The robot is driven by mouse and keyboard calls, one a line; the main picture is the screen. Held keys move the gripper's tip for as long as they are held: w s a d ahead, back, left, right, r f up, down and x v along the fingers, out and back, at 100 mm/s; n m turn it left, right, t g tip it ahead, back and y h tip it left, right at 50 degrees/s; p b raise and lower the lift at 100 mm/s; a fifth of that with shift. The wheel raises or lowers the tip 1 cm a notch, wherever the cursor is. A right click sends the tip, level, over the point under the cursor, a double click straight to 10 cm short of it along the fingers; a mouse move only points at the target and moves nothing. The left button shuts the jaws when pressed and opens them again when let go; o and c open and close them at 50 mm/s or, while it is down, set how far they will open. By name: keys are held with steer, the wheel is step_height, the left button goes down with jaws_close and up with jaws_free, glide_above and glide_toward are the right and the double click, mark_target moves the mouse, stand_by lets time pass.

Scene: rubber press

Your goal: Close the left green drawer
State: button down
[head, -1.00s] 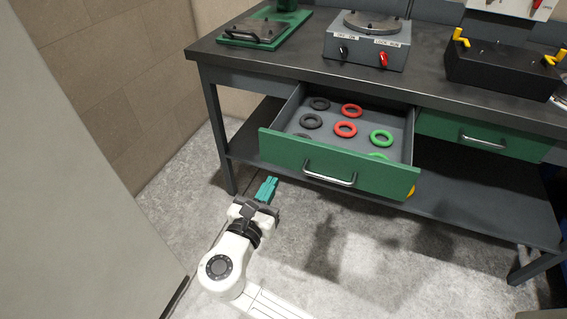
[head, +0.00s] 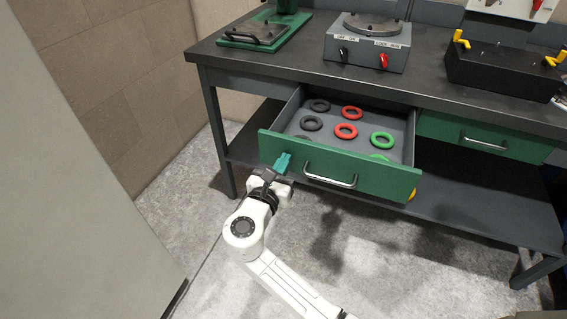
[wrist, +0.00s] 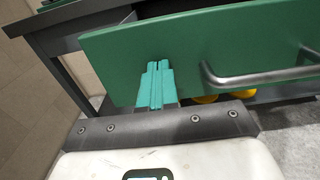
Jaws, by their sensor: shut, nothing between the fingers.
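The left green drawer (head: 375,182) is pulled out from under the bench, with black, red and green rings lying inside. Its front also fills much of the wrist view (wrist: 230,45). Its metal bar handle (head: 330,180) is at the middle of the front, and it shows at the right in the wrist view (wrist: 262,76). My gripper (head: 283,161) has teal fingers, shut and empty. They are at the left part of the drawer front, left of the handle. In the wrist view the fingertips (wrist: 158,66) overlap the green front; I cannot tell whether they touch it.
The right green drawer (head: 483,138) is shut. The dark workbench (head: 290,75) carries a grey control box (head: 367,48), a black box (head: 500,70) and a green-based press (head: 262,30). A lower shelf (head: 470,215) runs beneath. A pale panel (head: 70,190) stands at left. Concrete floor in front is clear.

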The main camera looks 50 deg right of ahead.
mark_target(317, 109)
steer(key=shift+d, duration=0.1)
steer(key=b+x, duration=0.3)
steer(key=x, duration=1.1)
steer(key=b+x, duration=0.3)
steer(key=x, duration=1.1)
steer(key=shift+d+f, duration=0.1)
steer(key=shift+f, duration=0.1)
steer(key=shift+w+d+r, duration=0.1)
steer(key=shift+w+d, duration=0.15)
steer(key=shift+d, duration=0.2)
steer(key=shift+r, duration=0.15)
steer(key=shift+r, duration=0.1)
